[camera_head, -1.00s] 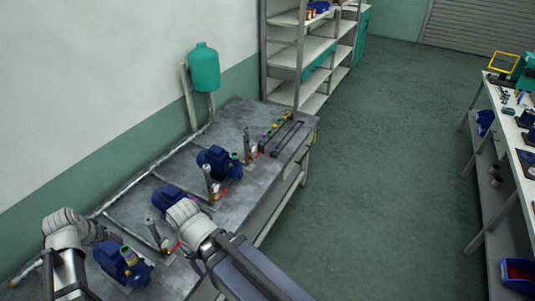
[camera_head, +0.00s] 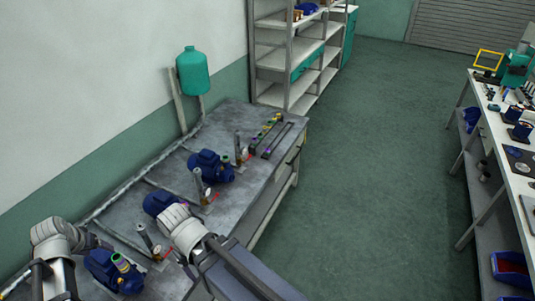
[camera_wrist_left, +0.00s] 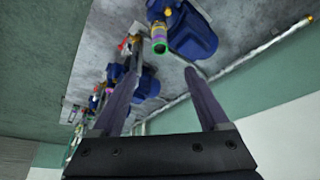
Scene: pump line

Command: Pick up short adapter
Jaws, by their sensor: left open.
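I cannot tell which piece is the short adapter. Small coloured pieces sit in a dark rack (camera_head: 268,133) at the far end of the grey bench.
More blue pumps (camera_head: 210,167) and upright cylinders (camera_head: 198,184) stand along the bench (camera_head: 235,118). A teal tank (camera_head: 192,72) stands at the wall. A shelf unit (camera_head: 310,47) is behind. A white table (camera_head: 494,134) stands right; the floor between is clear.

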